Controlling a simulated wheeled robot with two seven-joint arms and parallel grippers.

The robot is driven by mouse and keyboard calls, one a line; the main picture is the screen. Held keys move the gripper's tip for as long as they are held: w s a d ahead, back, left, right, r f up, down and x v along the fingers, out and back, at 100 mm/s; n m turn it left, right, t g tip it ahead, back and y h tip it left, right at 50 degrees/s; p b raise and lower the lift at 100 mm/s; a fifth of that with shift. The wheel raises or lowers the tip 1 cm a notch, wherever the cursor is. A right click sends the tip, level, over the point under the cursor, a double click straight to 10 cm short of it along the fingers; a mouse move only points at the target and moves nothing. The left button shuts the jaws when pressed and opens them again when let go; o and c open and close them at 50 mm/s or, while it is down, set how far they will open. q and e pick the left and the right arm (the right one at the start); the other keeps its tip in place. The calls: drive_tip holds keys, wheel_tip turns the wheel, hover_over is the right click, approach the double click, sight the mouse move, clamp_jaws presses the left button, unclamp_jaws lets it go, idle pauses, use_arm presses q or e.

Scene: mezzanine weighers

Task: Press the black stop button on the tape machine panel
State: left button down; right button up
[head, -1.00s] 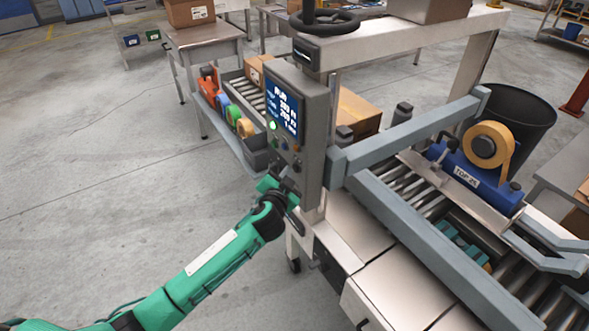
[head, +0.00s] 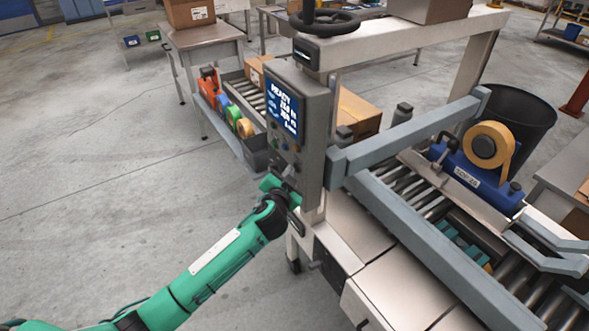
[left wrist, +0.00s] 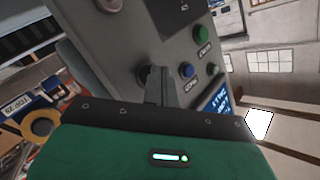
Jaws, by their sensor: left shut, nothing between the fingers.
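The tape machine's grey control panel (head: 312,120) stands upright, its lit screen (head: 282,108) reading READY. A dark round button (left wrist: 142,74) is partly hidden behind my fingers. My left gripper (head: 285,183) is at the lower part of the panel, shut and empty. Its closed fingertips (left wrist: 158,74) overlap the dark button in the wrist view; whether they touch it I cannot tell. My right gripper is not in view.
A grey side arm (head: 410,135) of the machine extends right of the panel above the rollers. A blue tape head (head: 470,175) with a tan roll sits further right. Open floor lies left.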

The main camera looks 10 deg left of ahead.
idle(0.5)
use_arm(q)
drive_tip(key=shift+s+a, duration=0.55)
drive_tip(key=shift+s, duration=0.05)
drive_tip(key=shift+s+a+p, duration=0.7)
drive_tip(key=shift+s+a, duration=1.05)
